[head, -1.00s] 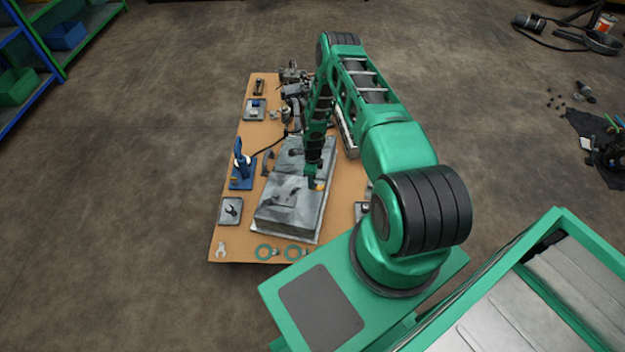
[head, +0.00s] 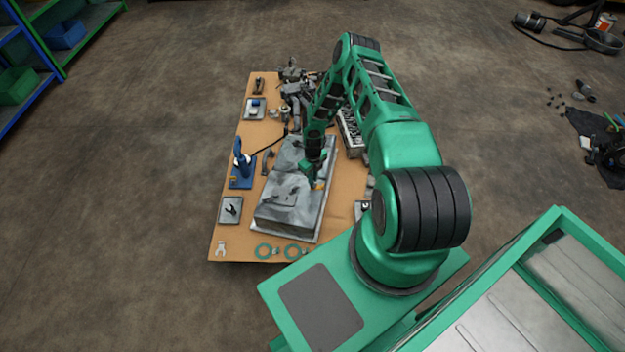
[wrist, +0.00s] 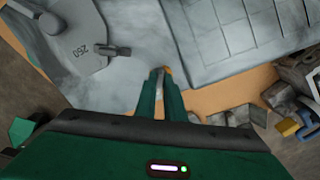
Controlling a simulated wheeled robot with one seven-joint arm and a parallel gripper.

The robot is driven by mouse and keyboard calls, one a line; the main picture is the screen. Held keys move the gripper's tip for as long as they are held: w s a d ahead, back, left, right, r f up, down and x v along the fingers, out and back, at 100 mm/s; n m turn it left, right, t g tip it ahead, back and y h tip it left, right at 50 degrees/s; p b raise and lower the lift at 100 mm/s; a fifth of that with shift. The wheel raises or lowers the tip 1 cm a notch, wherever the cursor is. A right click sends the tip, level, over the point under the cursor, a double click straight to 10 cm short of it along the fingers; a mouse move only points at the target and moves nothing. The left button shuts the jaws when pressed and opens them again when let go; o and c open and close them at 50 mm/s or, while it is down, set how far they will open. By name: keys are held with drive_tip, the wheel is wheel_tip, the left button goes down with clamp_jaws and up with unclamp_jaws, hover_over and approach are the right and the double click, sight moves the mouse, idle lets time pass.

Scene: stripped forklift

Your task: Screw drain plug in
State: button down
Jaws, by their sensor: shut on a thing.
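A large grey metal pan-like casting (head: 287,207) lies on the tan board. My gripper (head: 316,178) is over its right side in the head view. In the wrist view my gripper (wrist: 162,74) is shut on a small, pale piece (wrist: 159,89), which I take to be the drain plug. The fingers hide most of it, so its thread and tilt cannot be made out. A small orange-tan spot (head: 319,185) shows at the fingertips. Whether the plug touches the casting or sits in a hole cannot be told.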

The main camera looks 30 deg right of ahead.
drive_tip(key=shift+s, duration=0.1)
drive_tip(key=m, duration=0.6)
drive_tip(key=shift+f, duration=0.1)
drive_tip(key=shift+m, duration=0.3)
drive_tip(key=m, duration=0.5)
drive_tip(key=shift+d, duration=0.1)
drive_tip(key=c, duration=2)
unclamp_jaws()
drive_tip(key=shift+d, duration=0.1)
